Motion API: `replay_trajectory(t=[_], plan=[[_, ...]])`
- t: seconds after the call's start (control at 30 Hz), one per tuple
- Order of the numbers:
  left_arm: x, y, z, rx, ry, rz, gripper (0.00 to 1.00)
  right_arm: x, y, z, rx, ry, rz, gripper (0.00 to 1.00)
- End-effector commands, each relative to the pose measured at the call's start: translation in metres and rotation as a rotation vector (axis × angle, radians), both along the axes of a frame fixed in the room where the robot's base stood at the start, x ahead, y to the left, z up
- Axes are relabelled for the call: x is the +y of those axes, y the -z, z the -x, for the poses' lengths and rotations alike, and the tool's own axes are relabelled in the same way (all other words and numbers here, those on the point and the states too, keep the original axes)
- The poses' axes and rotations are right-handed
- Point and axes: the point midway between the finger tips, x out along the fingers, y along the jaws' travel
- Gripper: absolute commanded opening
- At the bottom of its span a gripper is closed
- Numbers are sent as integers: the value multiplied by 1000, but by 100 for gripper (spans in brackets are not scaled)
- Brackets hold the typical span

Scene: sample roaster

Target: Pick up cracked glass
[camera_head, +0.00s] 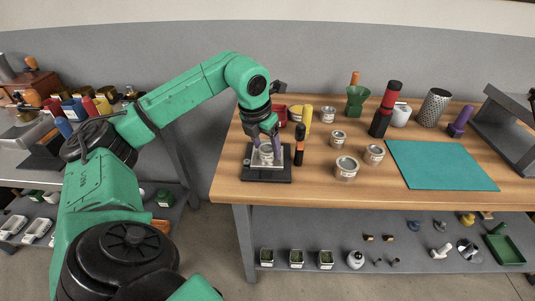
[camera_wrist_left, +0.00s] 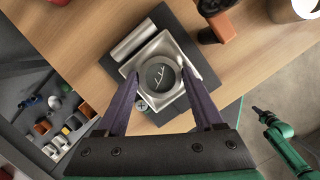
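The cracked glass (camera_wrist_left: 159,77) is a round, dark disc with white crack lines, set in a pale ring on a silver metal holder (camera_wrist_left: 126,72). The holder stands on a black square base (camera_head: 252,175) at the table's left front; the ring also shows in the head view (camera_head: 266,154). My left gripper (camera_wrist_left: 160,78) is open, pointing down, with one purple finger on each side of the ring. Whether the fingers touch it I cannot tell. A green arm, seemingly my right one, shows small at the right edge of the wrist view; its gripper (camera_wrist_left: 259,112) is too small to read.
A black and orange tool (camera_head: 299,145) stands just right of the base. Several tins (camera_head: 346,169) stand further right, with a teal mat (camera_head: 440,166) beyond. A red container (camera_head: 280,112) and a yellow cylinder (camera_head: 307,119) stand behind. The table's front edge is close.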

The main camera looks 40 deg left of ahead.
Motion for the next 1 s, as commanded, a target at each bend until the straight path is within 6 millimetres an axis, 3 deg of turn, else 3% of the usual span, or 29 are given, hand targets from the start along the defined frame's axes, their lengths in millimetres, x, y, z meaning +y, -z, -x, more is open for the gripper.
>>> replay_trajectory(t=[0.03,0.13,0.17,0.43,0.57,0.73,0.97,1.0], plan=[[0,0,0,0,0,0,45,-1,0,1,2,-1,1,0],[0,0,0,0,0,0,7,-3,0,2,4,-2,4,0],[0,-1,0,-1,0,0,3,-3,0,2,4,-2,4,0],[0,-4,0,-2,0,1,3,-6,-1,3,5,-2,9,0],[-1,-18,-1,-5,1,1,3,-7,-4,3,6,-2,10,0],[-1,-64,-2,-9,2,3,3,-7,-14,3,6,-1,11,0],[-1,-154,-1,-8,3,3,3,-8,-40,3,6,-1,11,0],[0,-171,-1,-6,1,0,3,-8,-53,4,7,-1,11,0]])
